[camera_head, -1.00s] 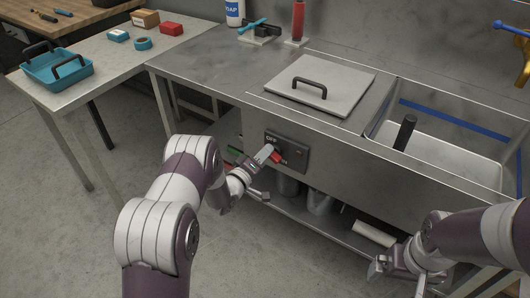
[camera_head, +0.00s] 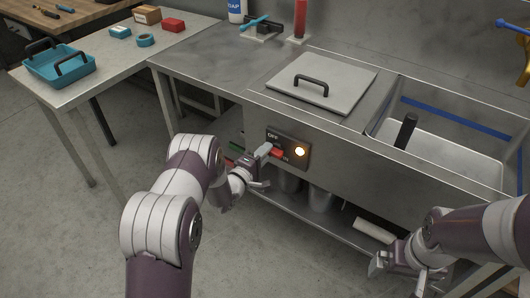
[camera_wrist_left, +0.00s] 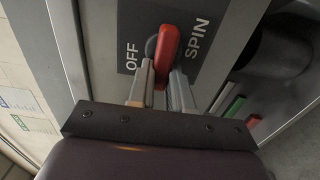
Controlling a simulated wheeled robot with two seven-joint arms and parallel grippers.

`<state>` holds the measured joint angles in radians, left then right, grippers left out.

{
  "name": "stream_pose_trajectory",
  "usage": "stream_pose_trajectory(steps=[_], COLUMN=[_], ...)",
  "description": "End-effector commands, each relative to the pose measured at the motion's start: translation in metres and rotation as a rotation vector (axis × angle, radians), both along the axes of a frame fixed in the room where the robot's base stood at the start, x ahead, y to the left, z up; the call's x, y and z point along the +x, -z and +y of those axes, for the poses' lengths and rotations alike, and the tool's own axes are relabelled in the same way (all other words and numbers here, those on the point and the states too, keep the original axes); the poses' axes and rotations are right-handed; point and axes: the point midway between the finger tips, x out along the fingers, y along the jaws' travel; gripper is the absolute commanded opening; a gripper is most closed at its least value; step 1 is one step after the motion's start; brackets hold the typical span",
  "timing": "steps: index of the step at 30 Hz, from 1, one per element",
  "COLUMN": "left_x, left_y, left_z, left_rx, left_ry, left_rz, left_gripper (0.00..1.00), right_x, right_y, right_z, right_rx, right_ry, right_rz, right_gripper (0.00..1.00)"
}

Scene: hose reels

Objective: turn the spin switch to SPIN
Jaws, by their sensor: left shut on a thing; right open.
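The switch panel (camera_head: 289,147) is on the sink bench's front, with OFF and SPIN labels. Its red switch lever (camera_head: 277,153) shows in the left wrist view (camera_wrist_left: 166,48) between the two words, close beside SPIN. The round lamp (camera_head: 299,152) on the panel glows. My left gripper (camera_head: 265,150) is at the panel, shut on the lever. Its two fingers (camera_wrist_left: 164,88) stand on either side of the lever's near end. My right gripper (camera_head: 380,265) is open and empty, low in front of the bench at the right.
A grey lid (camera_head: 340,88) with a black handle lies on the bench top. The sink basin (camera_head: 460,150) holds an upright black handle. A side table (camera_head: 100,85) at left carries a blue tray (camera_head: 58,65) and small boxes. Pots (camera_head: 320,198) stand on the lower shelf.

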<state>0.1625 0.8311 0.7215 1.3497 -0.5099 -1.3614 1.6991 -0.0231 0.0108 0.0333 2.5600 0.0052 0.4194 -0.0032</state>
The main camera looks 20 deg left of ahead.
Motion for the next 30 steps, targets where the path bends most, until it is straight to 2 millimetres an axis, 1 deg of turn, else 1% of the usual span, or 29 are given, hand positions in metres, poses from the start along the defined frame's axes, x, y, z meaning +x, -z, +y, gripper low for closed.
stream_pose_trajectory(steps=[10, 11, 12, 13, 21, 23, 26, 29, 30], left_x=[-0.001, -0.001, -0.001, -0.001, -0.001, -0.003, -0.018, -0.044, -0.055], left_y=[0.001, 0.001, 0.001, 0.001, 0.001, 0.0, -0.001, -0.001, -0.001], left_z=[0.0, 0.0, 0.0, 0.0, 0.0, 0.001, 0.007, 0.016, 0.02], left_rx=[-0.005, -0.005, -0.005, -0.005, -0.003, -0.002, -0.002, -0.003, -0.005], left_ry=[-0.001, -0.001, -0.001, -0.001, 0.0, -0.001, -0.001, -0.003, -0.004], left_rz=[0.005, 0.005, 0.005, 0.005, 0.002, 0.003, 0.005, 0.006, 0.007], left_gripper=[0.0, 0.23, 0.36, 0.45, 0.45, 0.45, 0.45, 0.45, 0.45], right_x=[0.0, 0.0, 0.0, 0.0, 0.0, 0.0, 0.0, 0.0, 0.0], right_y=[0.0, 0.0, 0.0, 0.0, 0.0, -0.001, -0.005, -0.009, -0.01], right_z=[0.0, 0.0, 0.0, 0.0, 0.0, 0.0, 0.0, 0.0, 0.0], right_rx=[0.0, 0.0, 0.0, 0.0, 0.0, 0.0, 0.0, 0.0, 0.0], right_ry=[0.0, 0.0, 0.0, 0.0, 0.0, 0.0, 0.0, 0.0, 0.0], right_rz=[0.0, 0.0, 0.0, 0.0, 0.0, 0.0, 0.0, 0.0, 0.0], right_gripper=[1.0, 1.0, 1.0, 1.0, 1.0, 1.0, 1.0, 1.0, 1.0])
